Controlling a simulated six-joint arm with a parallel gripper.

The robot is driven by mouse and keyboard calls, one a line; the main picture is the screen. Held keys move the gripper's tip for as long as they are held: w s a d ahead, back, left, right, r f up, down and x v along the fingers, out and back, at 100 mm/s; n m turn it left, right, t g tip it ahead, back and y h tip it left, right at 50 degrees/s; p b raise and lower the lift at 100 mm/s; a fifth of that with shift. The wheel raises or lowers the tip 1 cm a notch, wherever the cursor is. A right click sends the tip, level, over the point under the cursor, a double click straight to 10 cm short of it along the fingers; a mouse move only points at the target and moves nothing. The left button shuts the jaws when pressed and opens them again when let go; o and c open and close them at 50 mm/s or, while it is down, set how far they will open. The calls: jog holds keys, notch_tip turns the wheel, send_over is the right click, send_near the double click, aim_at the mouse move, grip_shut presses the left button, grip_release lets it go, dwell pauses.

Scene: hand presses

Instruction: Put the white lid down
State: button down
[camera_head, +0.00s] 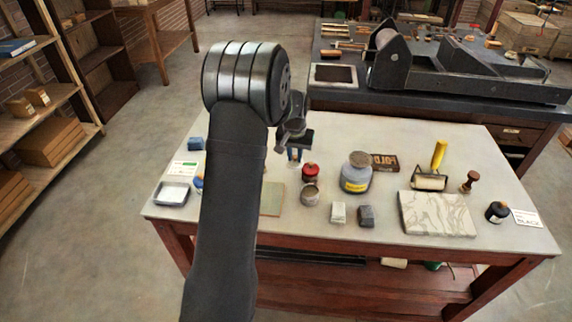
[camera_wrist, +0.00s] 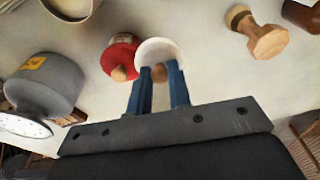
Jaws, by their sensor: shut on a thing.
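The white lid (camera_wrist: 158,50) is a round disc at the fingertips in the wrist view. A small brown knob shows between the two blue fingers of my gripper (camera_wrist: 158,80), which is shut on it. A red-topped jar (camera_wrist: 121,50) with a similar knob is close beside the lid in that view. In the head view my gripper (camera_head: 294,155) hangs over the left-middle of the table, behind and left of the red jar (camera_head: 310,173). The lid is hard to make out there. I cannot tell how high it is above the table.
An open tin (camera_head: 310,194) and a large grey jar (camera_head: 356,178) stand near the red jar.

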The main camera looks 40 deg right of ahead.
aim_at(286, 170)
jog(key=w, duration=0.1)
jog(key=w+f, duration=0.2)
jog(key=shift+w+a+f, duration=0.25)
jog(key=shift+w+a, duration=0.1)
jog(key=shift+a, duration=0.05)
jog(key=shift+f, duration=1.9)
jog(key=shift+f, duration=0.15)
jog(key=c, duration=1.3)
grip_release()
jog(key=r, duration=0.8)
jog(key=s+a+r, duration=0.1)
jog(key=r, duration=0.3)
jog(key=shift+a+r, duration=0.1)
jog(key=shift+r, duration=0.05)
